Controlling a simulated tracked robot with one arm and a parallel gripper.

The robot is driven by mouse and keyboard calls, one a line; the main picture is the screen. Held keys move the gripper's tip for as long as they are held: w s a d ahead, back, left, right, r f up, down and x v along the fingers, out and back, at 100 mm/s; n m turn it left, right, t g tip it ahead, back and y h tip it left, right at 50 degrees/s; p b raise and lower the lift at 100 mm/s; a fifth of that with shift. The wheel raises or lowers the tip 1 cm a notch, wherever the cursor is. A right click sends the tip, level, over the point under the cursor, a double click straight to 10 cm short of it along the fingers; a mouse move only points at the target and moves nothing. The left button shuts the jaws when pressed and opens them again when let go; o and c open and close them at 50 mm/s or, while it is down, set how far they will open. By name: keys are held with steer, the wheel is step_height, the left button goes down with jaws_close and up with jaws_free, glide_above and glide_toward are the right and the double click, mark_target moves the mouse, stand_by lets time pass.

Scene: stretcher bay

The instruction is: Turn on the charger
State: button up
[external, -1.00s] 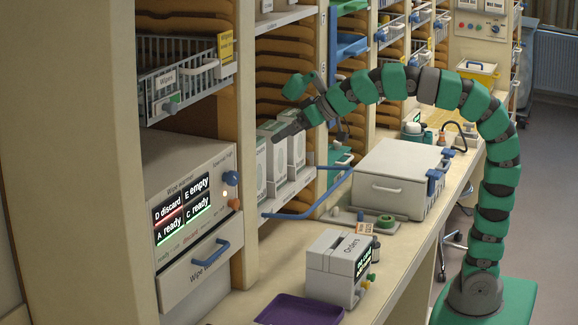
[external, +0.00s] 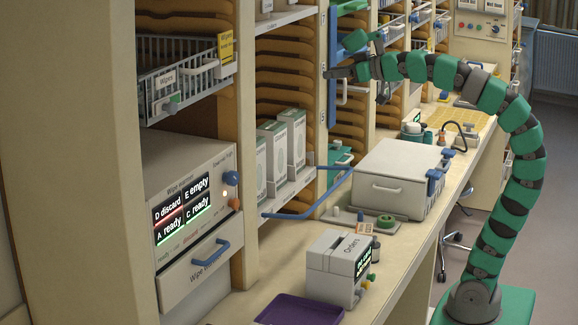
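No thing in the external view carries a readable charger label, so I cannot tell for sure which one is the charger. A cream panel (external: 478,38) with small displays and coloured knobs stands at the far back right. My gripper (external: 332,74) is raised in front of the shelf post, pointing left, far from that panel. Its fingers show as one dark, narrow shape, and I cannot see whether they are apart. No held object shows.
The wipe warmer (external: 191,216) with lit displays stands at left. White boxes (external: 296,139) stand on a shelf with a blue rail. A grey lidded case (external: 394,178), the orders printer (external: 322,283) and a purple tray (external: 300,311) are on the counter.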

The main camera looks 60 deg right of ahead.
steer(key=shift+w+a+f, duration=0.1)
jaws_close()
steer(key=w+a+f+g+y, duration=0.1)
steer(key=w+a+f+g, duration=0.2)
steer(key=a+f, duration=0.6)
steer(key=w+a+f+g+y, duration=0.1)
steer(key=w+a+f+g, duration=0.25)
steer(key=a+f, duration=0.5)
steer(key=s+a+f+g+h, duration=0.1)
steer(key=s+a+f+g, duration=0.2)
steer(key=a+f, duration=0.7)
steer(key=s+a+f+g+h, duration=0.1)
steer(key=s+a+f+g, duration=0.2)
steer(key=s+a+f, duration=0.3)
steer(key=a+f, duration=0.4)
steer(key=f, duration=0.1)
steer(key=shift+s+a+p, duration=0.2)
steer(key=shift+a+p, duration=0.1)
steer(key=shift+p, duration=0.05)
steer(key=shift+f+g, duration=0.15)
steer(key=shift+g, duration=0.1)
